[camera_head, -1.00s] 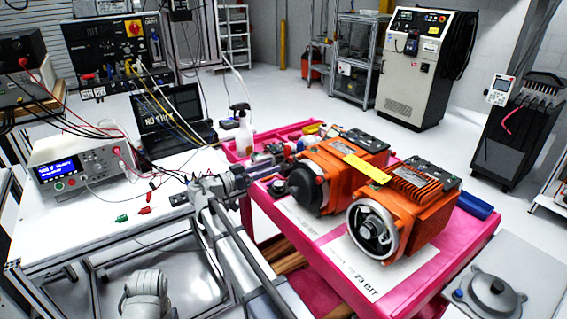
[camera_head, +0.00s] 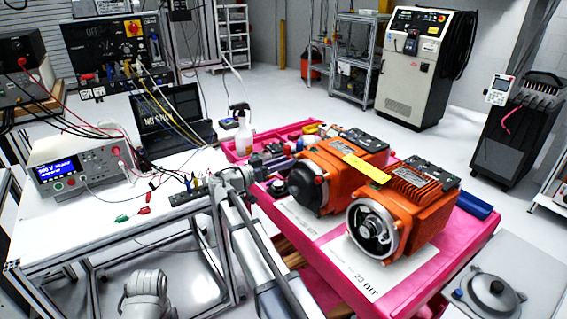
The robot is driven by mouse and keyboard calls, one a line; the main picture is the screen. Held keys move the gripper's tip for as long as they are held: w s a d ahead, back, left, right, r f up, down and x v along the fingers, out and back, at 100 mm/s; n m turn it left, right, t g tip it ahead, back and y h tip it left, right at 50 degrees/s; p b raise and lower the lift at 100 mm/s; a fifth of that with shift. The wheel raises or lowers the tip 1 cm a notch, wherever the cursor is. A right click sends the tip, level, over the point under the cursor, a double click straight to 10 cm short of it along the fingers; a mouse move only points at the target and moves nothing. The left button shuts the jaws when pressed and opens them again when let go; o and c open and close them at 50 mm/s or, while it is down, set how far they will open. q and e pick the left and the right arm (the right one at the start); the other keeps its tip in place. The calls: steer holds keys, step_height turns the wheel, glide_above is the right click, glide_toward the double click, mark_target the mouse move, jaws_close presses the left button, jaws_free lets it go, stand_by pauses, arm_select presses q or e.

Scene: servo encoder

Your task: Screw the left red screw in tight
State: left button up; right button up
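The nearer orange servo motor (camera_head: 425,215) lies on the pink cart. Its round open end (camera_head: 374,230) faces me, with metal and dark parts inside. I cannot make out a red screw there; it is too small to tell. A second orange motor (camera_head: 335,168) with a black round end cap lies behind it to the left. My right arm reaches up from the bottom, and its wrist end, where the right gripper (camera_head: 235,178) sits, is between the white table and the cart, left of the motors. Its fingers are not clear. My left gripper is not in view.
The white table (camera_head: 80,238) at left holds a meter (camera_head: 75,165), a laptop (camera_head: 175,115), red and green clips and a black terminal strip (camera_head: 190,197). The pink cart (camera_head: 450,270) also holds a spray bottle (camera_head: 243,130) and a blue object (camera_head: 474,205).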

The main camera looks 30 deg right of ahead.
jaws_close()
steer(key=m, duration=0.5)
stand_by(0.3)
steer(key=shift+o, duration=1.9)
jaws_free()
steer(key=a, duration=0.8)
steer(key=shift+s, duration=0.25)
